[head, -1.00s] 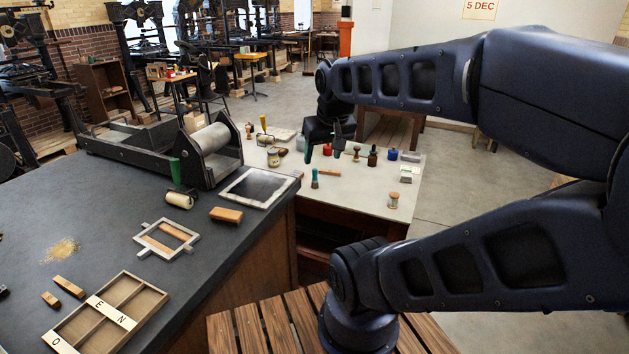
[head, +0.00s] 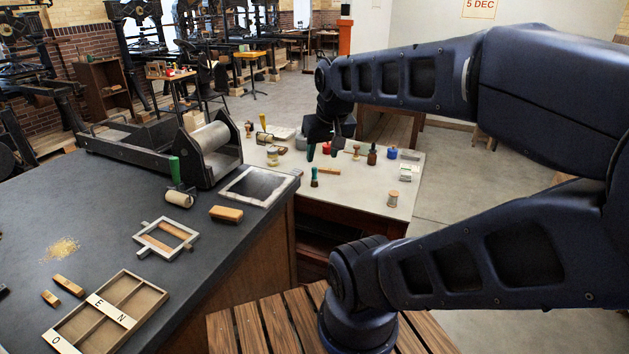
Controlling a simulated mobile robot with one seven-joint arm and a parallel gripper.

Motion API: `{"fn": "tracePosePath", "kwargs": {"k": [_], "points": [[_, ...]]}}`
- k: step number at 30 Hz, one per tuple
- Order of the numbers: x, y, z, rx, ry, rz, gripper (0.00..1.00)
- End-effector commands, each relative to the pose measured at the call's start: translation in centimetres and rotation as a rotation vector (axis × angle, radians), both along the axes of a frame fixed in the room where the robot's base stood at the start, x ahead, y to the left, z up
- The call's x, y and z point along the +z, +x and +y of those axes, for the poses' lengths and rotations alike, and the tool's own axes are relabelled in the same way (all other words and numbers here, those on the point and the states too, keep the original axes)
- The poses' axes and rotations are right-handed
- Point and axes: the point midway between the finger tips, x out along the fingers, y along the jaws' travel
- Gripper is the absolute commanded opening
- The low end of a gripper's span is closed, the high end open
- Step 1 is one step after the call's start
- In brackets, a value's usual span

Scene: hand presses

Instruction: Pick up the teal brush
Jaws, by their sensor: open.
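The teal brush (head: 314,175) stands upright on the pale table, near its left front part, with its teal part low and a darker tip on top. My gripper (head: 323,151) hangs from the arm above the table with two dark fingers pointing down, spread apart and empty. In the picture its fingertips are just above the brush and slightly to its right. The gripper looks apart from the brush, but how far in height and depth is hard to tell.
The pale table (head: 345,192) also holds a wooden block (head: 329,171), a red object (head: 326,148) behind the fingers, a brown bottle (head: 372,155), a blue jar (head: 392,152) and a spool (head: 393,198). A dark counter (head: 110,215) with a roller press stands at left.

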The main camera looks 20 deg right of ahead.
Motion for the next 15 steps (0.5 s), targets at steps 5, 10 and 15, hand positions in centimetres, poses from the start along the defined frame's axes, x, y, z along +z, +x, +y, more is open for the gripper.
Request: {"fn": "tracePosePath", "kwargs": {"k": [5, 10, 15], "points": [[0.0, 0.4, 0.0, -0.002, 0.003, 0.000, 0.48], [0.0, 3.2, -0.3, -0.018, 0.023, -0.002, 0.48], [-0.5, 7.5, -0.9, -0.047, 0.048, -0.008, 0.48]]}}
